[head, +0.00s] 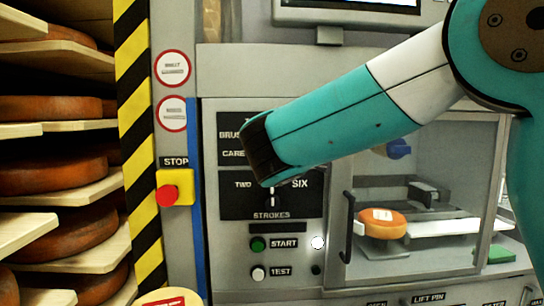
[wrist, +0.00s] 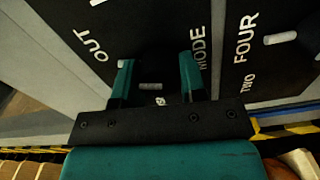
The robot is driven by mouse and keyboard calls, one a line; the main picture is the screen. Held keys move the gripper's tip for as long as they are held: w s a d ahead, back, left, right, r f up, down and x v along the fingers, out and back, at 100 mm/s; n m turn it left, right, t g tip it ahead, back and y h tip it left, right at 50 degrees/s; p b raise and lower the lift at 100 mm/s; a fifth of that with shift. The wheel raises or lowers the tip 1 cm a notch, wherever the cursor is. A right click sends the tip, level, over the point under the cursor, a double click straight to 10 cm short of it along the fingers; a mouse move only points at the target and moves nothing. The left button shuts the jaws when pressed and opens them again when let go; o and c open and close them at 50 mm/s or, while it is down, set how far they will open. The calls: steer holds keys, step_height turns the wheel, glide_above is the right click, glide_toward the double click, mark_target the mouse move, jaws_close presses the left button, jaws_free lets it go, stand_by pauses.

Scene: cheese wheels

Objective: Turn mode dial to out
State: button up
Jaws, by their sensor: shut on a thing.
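The mode dial (wrist: 150,86) shows in the wrist view as a dark knob with a short white mark, between my two teal fingers. My gripper (wrist: 157,72) is shut on it, one finger on each side. The word OUT is at the upper left of the dial and the word MODE is to its right. Much of the dial blends into the black plate, so its exact setting is hard to read. In the head view my arm covers the dial and most of the upper black panel (head: 228,121).
The strokes dial (head: 271,197), with TWO and SIX labels, sits just below. Start (head: 257,244) and test (head: 257,273) buttons are lower. A red stop button (head: 168,193) is at the left. A glazed chamber holds a cheese wheel (head: 381,224) at the right; shelves of cheese stand far left.

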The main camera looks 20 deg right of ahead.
steer(key=shift+m+b, duration=0.3)
steer(key=shift+m, duration=0.1)
steer(key=o, duration=0.9)
steer(key=b+v, duration=0.4)
steer(key=v, duration=1.3)
steer(key=shift+s+b, duration=0.25)
steer(key=shift+b, duration=0.15)
steer(key=shift+a, duration=0.1)
